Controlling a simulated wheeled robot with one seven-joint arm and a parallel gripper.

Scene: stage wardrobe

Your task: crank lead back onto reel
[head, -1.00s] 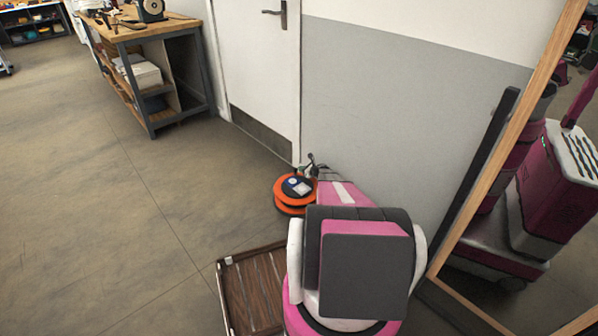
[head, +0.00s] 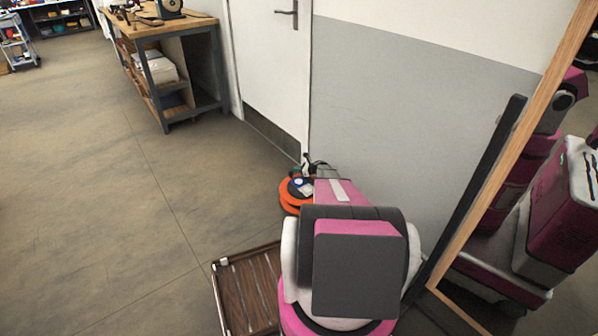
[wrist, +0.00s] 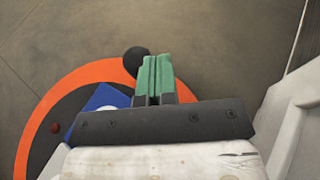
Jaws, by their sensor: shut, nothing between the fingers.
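The cable reel (head: 288,199) stands on the floor by the wall near the door, orange with a dark centre. My arm covers its right side in the head view. In the wrist view the orange reel rim (wrist: 92,72) curves around a dark face with a blue label (wrist: 106,97) and a small red spot. A round black knob (wrist: 136,60) shows at the rim, just left of my fingertips. My gripper (wrist: 153,65) has green fingers closed together with nothing between them, over the reel's edge. I cannot tell whether they touch the knob. The lead is not clearly visible.
A brown slatted crate or tray (head: 216,290) lies on the floor left of my arm. A wood-framed mirror (head: 500,150) leans at the right. A workbench (head: 165,30) stands beyond, by the door (head: 270,60). The floor to the left is open.

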